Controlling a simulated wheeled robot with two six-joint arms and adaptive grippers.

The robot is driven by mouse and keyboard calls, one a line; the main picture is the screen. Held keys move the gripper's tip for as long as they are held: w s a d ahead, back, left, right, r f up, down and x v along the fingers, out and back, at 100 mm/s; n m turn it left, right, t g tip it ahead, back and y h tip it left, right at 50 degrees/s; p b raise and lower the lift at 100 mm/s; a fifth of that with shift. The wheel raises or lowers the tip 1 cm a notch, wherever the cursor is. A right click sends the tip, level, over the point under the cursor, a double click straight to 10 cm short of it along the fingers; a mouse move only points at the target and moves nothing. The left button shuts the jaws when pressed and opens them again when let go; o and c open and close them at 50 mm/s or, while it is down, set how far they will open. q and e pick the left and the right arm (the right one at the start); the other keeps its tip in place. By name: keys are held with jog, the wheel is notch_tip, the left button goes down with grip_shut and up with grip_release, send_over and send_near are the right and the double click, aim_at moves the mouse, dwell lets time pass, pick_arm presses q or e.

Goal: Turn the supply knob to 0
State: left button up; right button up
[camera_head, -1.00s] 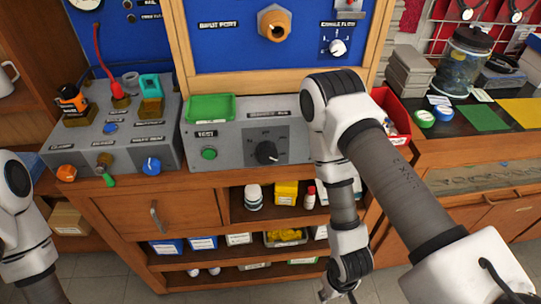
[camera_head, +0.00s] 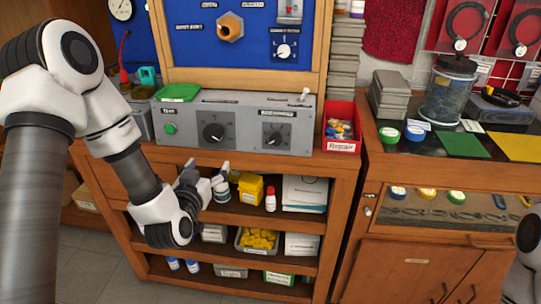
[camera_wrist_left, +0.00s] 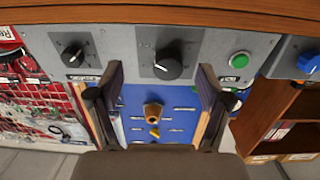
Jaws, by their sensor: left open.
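A grey control box (camera_head: 192,110) carries two black knobs, a left one (camera_head: 213,132) and a right one (camera_head: 274,138), and a green button (camera_head: 170,128). The labels are too small to tell which knob is the supply knob. My left gripper (camera_head: 205,178) is open and empty, below the box's front and near the left black knob. In the left wrist view, which is upside down, that knob (camera_wrist_left: 168,60) lies just beyond the open fingertips (camera_wrist_left: 160,76), apart from them. The other knob (camera_wrist_left: 72,55) is to its left. My right gripper is out of view.
Above the box is a blue panel (camera_head: 205,48) with a brass fitting (camera_head: 230,27) and a small white knob (camera_head: 283,51). A green tray (camera_head: 178,92) sits on the box. A red bin (camera_head: 342,146) stands at its right. Shelves with bottles and boxes are below.

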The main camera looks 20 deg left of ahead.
aim_at(211, 136)
pick_arm(q)
jog(key=shift+n+t+y, duration=0.3)
jog(key=shift+n+t, duration=0.2)
jog(key=w+a+r, duration=0.1)
jog(key=w, duration=0.1)
jog(key=w+a+r, duration=0.1)
jog(key=w, duration=0.2)
jog(key=w+a+r, duration=0.1)
jog(key=w, duration=0.2)
jog(key=shift+w+a+r, duration=0.2)
jog(key=shift+a, duration=0.1)
jog(key=shift+d, duration=0.1)
jog(key=shift+c, duration=0.3)
jog(key=c, duration=1.1)
